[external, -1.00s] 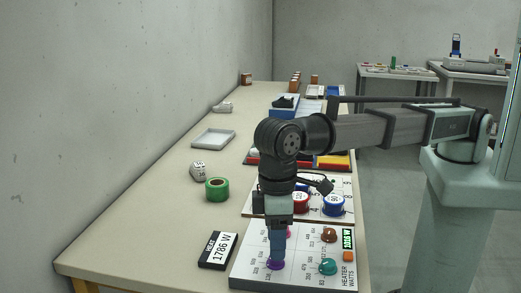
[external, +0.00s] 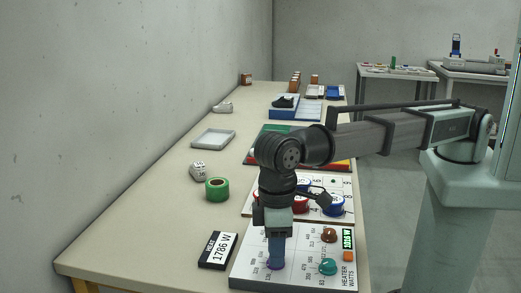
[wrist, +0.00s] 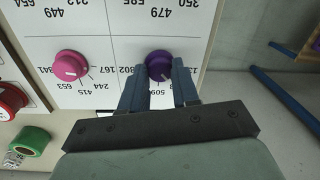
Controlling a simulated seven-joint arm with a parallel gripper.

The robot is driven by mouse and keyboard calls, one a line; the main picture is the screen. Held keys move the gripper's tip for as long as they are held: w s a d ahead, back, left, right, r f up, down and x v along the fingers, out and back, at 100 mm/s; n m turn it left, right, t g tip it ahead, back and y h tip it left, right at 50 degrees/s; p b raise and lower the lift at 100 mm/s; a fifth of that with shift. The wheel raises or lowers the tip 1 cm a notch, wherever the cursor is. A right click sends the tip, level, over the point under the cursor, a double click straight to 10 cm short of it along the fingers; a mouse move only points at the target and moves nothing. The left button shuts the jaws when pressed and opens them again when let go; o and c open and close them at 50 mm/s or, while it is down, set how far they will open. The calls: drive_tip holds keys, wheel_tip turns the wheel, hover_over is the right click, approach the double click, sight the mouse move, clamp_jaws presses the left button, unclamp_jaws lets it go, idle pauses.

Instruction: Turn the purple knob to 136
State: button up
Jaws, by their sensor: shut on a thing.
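The purple knob (wrist: 158,64) sits on a white panel (wrist: 110,20) of printed numbers. In the wrist view my gripper (wrist: 159,88) has one finger on each side of it and is shut on it. A pale pointer line on the knob runs toward the lower right, near a number partly hidden by a finger.
A pink knob (wrist: 69,66) is left of the purple one in the wrist view. Green tape (external: 217,189) stands farther back.

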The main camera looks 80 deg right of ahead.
clamp_jaws()
drive_tip(key=shift+n, duration=3.3)
drive_tip(key=o, duration=0.7)
unclamp_jaws()
drive_tip(key=shift+r, duration=0.15)
drive_tip(key=r, duration=1.3)
drive_tip(key=shift+w+d+r, duration=0.25)
drive_tip(key=shift+r, duration=0.05)
